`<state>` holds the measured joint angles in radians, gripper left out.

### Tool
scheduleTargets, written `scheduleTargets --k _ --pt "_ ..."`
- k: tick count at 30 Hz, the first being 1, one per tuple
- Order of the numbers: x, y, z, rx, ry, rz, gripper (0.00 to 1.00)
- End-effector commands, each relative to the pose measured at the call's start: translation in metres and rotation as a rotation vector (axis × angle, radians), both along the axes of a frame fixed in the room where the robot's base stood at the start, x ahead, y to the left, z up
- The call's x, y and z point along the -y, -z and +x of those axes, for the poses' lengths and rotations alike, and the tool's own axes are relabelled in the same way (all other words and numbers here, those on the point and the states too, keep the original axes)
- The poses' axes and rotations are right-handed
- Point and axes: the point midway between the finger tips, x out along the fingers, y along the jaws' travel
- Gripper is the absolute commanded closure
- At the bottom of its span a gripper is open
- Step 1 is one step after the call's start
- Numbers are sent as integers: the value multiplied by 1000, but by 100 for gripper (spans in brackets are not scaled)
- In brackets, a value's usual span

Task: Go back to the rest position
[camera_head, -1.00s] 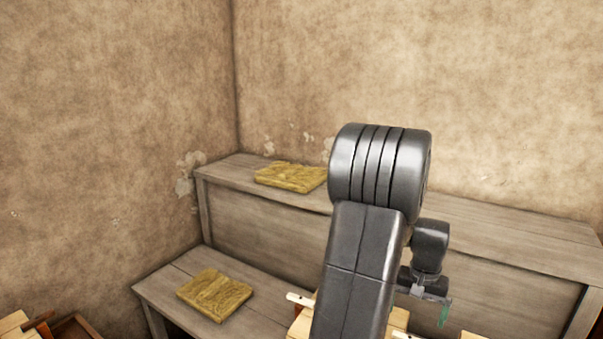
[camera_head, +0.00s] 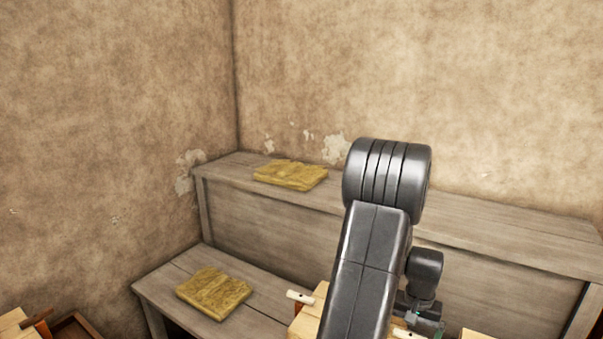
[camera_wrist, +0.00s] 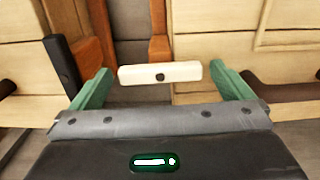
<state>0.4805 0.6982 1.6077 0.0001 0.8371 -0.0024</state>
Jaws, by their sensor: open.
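My gripper shows in the wrist view (camera_wrist: 160,88) with its two green fingers spread wide apart. A white bar (camera_wrist: 160,74) with a dark round spot in its middle shows between and a little beyond the fingers. I cannot tell whether the fingers touch it. In the head view my arm reaches down at the right of centre, and the gripper's end (camera_head: 422,322) is only partly visible near the lower edge. A white handle end (camera_head: 300,297) sticks out from a light wooden block (camera_head: 306,322), partly hidden behind my arm.
Yellow slabs lie on the upper grey shelf (camera_head: 290,175) and on the lower bench (camera_head: 213,293). Wooden parts stand at the lower left (camera_head: 15,325). The wrist view shows light wooden panels (camera_wrist: 210,30) and orange-brown posts (camera_wrist: 160,48) close ahead.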

Motion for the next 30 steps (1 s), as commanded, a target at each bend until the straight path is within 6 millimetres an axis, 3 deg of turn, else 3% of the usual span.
scheduleTargets --k 30 --pt "0 -2 0 2 822 -1 0"
